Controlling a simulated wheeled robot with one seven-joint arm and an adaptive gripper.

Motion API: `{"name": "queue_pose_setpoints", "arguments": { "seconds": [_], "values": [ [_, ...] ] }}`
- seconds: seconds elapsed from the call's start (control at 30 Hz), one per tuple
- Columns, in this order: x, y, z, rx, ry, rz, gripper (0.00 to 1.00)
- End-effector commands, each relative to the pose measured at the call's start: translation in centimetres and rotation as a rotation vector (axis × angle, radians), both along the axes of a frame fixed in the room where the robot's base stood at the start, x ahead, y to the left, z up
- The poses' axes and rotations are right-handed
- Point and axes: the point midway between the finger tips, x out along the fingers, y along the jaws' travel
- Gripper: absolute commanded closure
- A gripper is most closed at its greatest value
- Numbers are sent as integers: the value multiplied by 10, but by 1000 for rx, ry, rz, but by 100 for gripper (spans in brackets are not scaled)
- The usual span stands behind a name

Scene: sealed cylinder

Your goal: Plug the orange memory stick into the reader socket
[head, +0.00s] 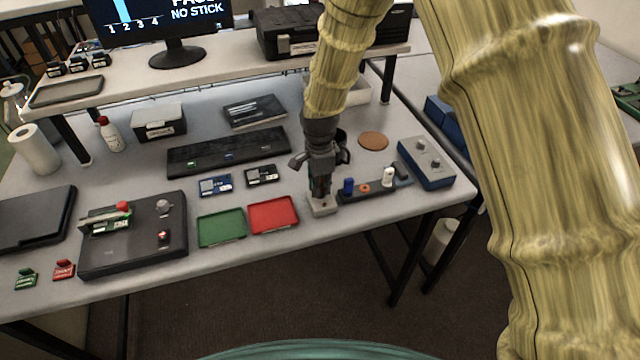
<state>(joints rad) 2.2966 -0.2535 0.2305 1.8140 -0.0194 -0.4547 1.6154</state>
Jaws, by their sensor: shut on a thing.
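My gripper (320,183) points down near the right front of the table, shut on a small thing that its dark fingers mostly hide. I cannot make out the colour of that thing. Directly below the fingertips is a small pale block (323,209), which looks like the reader socket. The gap between the held thing and the block is too small to judge. Just right of it, a dark rack (376,192) carries a blue stick (348,186), a low orange spot (364,188) and a white upright piece (388,176). I cannot tell whether the orange spot is a stick or a marking.
A red tray (273,215) and a green tray (222,228) lie left of the gripper. A blue-grey box with knobs (427,163) stands right of the rack. A round brown coaster (373,141) lies behind. The monitor (165,20) reads "NO STICK".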

Motion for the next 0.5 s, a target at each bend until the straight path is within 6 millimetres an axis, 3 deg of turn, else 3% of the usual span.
{"name": "queue_pose_setpoints", "arguments": {
  "seconds": [0.3,0.33,0.43,0.5],
  "values": [
    [0,0,-5,0,0,0,100],
    [0,0,-5,0,0,0,83],
    [0,0,-5,0,0,0,65],
    [0,0,-5,0,0,1,62]
  ]
}}
